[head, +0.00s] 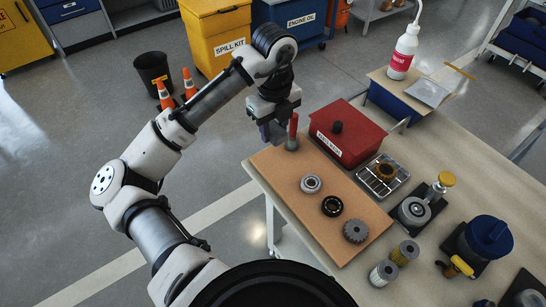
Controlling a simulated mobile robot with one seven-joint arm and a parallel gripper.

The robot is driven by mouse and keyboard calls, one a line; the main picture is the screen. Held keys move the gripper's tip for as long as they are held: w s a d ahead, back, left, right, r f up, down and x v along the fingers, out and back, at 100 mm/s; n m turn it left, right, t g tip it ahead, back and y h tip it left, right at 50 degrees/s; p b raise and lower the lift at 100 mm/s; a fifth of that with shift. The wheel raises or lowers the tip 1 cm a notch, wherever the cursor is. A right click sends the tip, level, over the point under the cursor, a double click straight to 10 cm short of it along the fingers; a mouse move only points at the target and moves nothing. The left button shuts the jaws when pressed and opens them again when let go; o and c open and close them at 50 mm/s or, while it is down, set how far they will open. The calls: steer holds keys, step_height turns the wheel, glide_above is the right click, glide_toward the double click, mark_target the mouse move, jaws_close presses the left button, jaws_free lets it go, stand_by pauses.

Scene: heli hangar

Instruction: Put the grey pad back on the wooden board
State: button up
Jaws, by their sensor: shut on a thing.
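The wooden board (278,184) lies flat along the left edge of the bench. My gripper (272,123) is above the board's far left corner, pointing down. It is shut on a dark grey piece (273,134), which looks like the grey pad. The piece is partly hidden by the jaws, and I cannot tell whether it touches the board. A red-handled tool (293,128) with a grey foot stands upright just right of the gripper, close to it. A light metal ring (311,184), a black bearing (332,206) and a grey gear (356,231) lie on the board.
A red lidded box (347,139) stands right of the board, beside a wire tray (382,175). Two small cans (404,252) and several mounted parts crowd the bench's near right. A white bottle (403,52) stands farther back. The board's left strip is bare.

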mark_target(274, 165)
step_height(274, 165, down, 11)
steer(key=shift+f, duration=0.2)
stand_by(0.3)
steer(key=shift+f, duration=0.2)
steer(key=o, duration=1)
steer(key=shift+c, duration=0.2)
steer(key=shift+r, duration=0.1)
step_height(274, 165, up, 12)
steer(key=shift+r, duration=0.15)
